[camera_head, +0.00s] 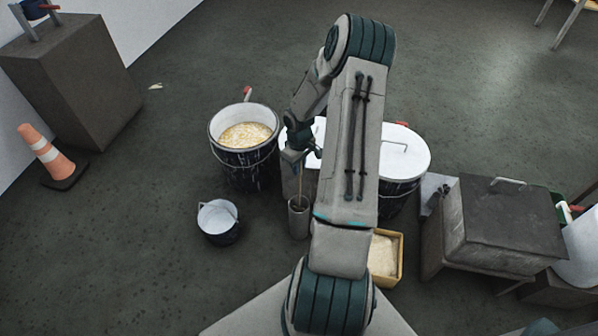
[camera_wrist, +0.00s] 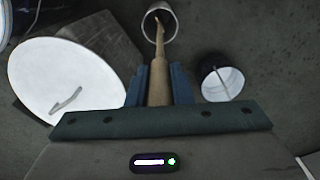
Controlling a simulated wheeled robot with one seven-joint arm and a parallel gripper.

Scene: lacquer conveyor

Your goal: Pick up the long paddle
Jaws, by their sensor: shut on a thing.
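The long paddle (camera_wrist: 159,75) shows in the wrist view as a pale wooden shaft between my gripper's two blue fingers (camera_wrist: 160,84). My gripper is shut on it. The far end of the paddle reaches into the mouth of a narrow round holder (camera_wrist: 171,33). In the head view, the thin paddle shaft (camera_head: 300,188) stands nearly upright at the narrow grey holder (camera_head: 299,220). My gripper is just above it, partly hidden by my arm. The paddle's lower end is hidden in the holder.
A small bucket (camera_head: 218,221) stands left of the holder, and a large bucket of yellowish contents (camera_head: 243,160) behind it. A white-lidded drum (camera_head: 408,155) and a wooden box (camera_head: 398,262) are to the right. A cone (camera_head: 45,152) stands far left. Open floor lies at left.

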